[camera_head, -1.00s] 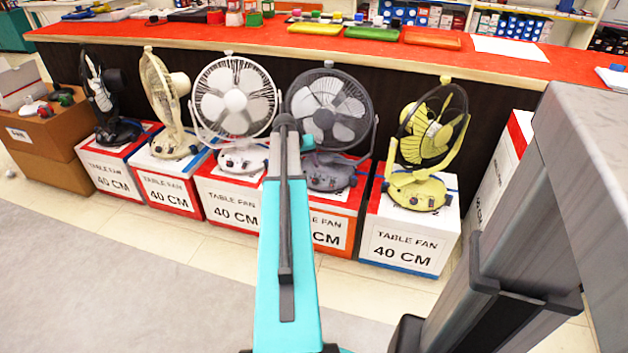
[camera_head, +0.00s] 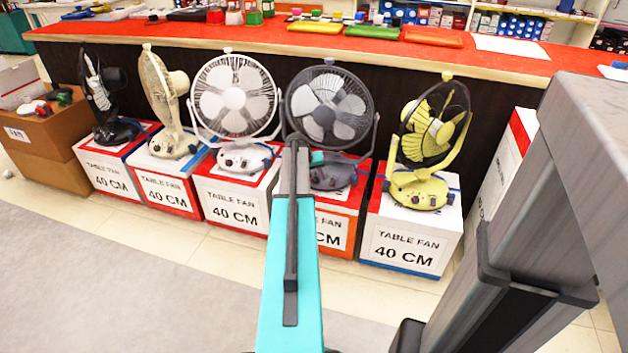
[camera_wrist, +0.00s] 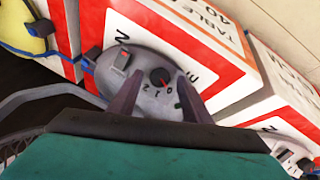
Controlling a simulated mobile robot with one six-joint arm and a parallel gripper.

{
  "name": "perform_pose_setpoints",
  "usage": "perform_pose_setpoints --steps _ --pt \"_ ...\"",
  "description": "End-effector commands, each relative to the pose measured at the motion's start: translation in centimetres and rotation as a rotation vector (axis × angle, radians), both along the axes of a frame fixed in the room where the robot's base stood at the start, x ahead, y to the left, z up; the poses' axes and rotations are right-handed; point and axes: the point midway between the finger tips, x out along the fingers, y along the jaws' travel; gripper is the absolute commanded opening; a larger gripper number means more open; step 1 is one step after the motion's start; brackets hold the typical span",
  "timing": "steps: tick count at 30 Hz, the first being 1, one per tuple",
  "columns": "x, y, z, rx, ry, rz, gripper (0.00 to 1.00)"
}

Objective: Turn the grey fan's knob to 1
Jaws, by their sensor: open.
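The grey fan (camera_head: 329,108) stands on a red-edged box, fourth from the left; my arm hides part of its base. In the head view the gripper is mostly hidden behind my arm.
The yellow fan (camera_head: 425,135) stands to the right and the white fan (camera_head: 236,100) close to the left, each on its box. A red-topped counter (camera_head: 400,57) runs behind. Pale floor (camera_head: 150,238) is open in front.

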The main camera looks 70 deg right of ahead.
Motion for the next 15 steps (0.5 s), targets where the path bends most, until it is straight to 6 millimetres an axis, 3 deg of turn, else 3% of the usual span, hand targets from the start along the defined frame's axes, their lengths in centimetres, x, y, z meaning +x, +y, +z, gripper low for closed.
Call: perform_pose_setpoints --steps 13,15 --pt "-0.1 -0.38 -0.73 0.0 0.0 0.0 0.44" --pt "-0.1 -0.38 -0.72 0.0 0.0 0.0 0.34"
